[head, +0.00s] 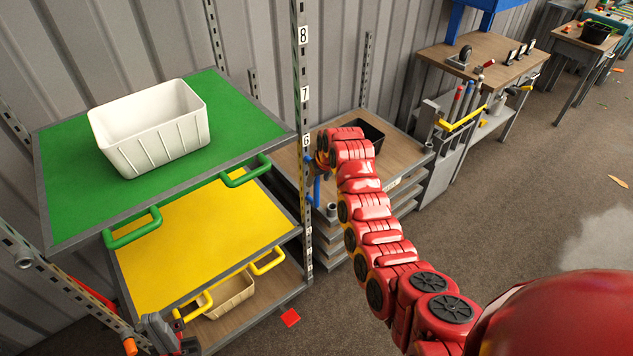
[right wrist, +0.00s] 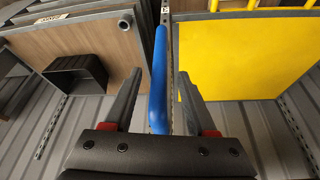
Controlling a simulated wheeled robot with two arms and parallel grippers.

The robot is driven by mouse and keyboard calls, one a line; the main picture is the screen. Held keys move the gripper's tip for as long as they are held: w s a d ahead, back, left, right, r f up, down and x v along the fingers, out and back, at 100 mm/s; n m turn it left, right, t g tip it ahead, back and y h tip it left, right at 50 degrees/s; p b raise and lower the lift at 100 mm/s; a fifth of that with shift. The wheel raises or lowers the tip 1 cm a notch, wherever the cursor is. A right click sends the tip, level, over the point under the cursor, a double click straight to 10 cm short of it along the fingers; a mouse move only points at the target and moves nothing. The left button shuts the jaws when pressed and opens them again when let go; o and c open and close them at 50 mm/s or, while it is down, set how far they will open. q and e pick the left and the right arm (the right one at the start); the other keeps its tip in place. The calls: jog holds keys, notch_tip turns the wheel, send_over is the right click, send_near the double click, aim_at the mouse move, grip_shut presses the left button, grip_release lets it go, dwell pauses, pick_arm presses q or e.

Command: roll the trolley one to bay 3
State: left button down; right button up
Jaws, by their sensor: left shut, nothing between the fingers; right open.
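My right gripper (head: 322,158), at the end of the red arm, is beside the numbered upright post. In the right wrist view its two fingers (right wrist: 158,100) are open, with a blue bar (right wrist: 158,80) between them. The bar also shows in the head view (head: 316,190), upright beside the post and a wood-topped unit (head: 290,156) with several grey levels. I cannot tell what the bar is fixed to, or which thing is trolley one. My left gripper (head: 162,330) is shut and empty at the lower left, near the yellow shelf's front handle. Bay 3 is not identifiable.
A rack holds a green shelf (head: 62,200) with a white bin (head: 150,130), and a yellow shelf (head: 205,235) below. A post (head: 303,60) bears labels 8, 7 and 6. A workbench (head: 485,50) stands behind. Open carpet (head: 500,190) lies at right.

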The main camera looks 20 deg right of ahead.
jog(key=shift+p+x, duration=0.4)
jog(key=shift+x, duration=1.9)
jog(key=shift+c, duration=0.2)
grip_shut()
